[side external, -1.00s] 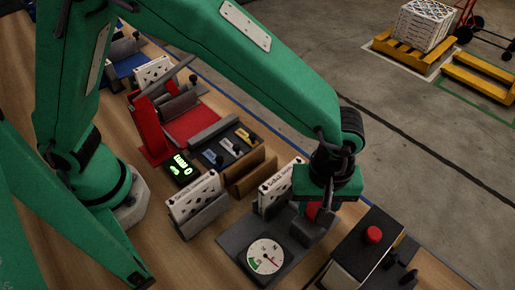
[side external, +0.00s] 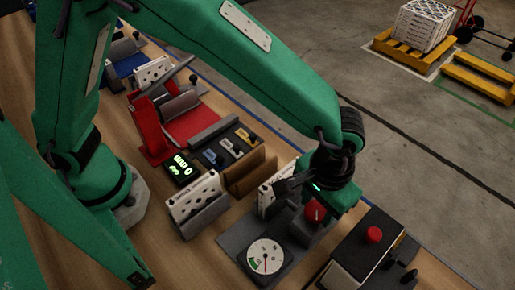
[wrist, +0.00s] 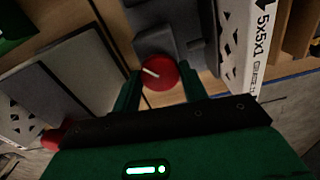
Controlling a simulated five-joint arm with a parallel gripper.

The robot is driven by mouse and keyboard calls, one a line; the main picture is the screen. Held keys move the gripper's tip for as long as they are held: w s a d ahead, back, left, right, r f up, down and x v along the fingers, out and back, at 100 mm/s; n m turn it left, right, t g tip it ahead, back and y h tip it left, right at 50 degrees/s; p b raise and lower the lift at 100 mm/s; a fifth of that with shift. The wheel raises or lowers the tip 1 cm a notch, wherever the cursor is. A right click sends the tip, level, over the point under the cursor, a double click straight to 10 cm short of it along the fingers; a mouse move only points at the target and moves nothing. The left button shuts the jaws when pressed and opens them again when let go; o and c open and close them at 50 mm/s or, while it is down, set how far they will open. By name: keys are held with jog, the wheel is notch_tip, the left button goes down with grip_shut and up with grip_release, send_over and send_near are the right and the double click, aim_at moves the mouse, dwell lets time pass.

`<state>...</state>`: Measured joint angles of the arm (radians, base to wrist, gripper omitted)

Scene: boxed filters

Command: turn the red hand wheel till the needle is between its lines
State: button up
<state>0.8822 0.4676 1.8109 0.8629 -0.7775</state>
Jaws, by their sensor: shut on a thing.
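The red hand wheel (side external: 314,212) sits on a dark grey block on a grey base plate (side external: 234,241). It also shows in the wrist view (wrist: 160,76), with a white mark pointing to the upper left. My gripper (wrist: 160,72) has a green jaw on each side of the wheel and is shut on it. The round white gauge (side external: 265,255) is at the front of the same plate, with a green band at its lower left. Its thin needle seems to point downward, just right of the green; its lines are too small to make out.
A dark-topped box with a red button (side external: 374,234) stands right of the wheel. White filter boxes in grey holders (side external: 195,195) stand to the left, one close behind the wheel. A lit green display (side external: 180,168) lies farther back.

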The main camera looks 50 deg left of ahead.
aim_at(317, 209)
jog(key=shift+r+m, duration=0.1)
jog(key=shift+m, duration=0.5)
jog(key=o, duration=1)
jog(key=shift+r, duration=3.85)
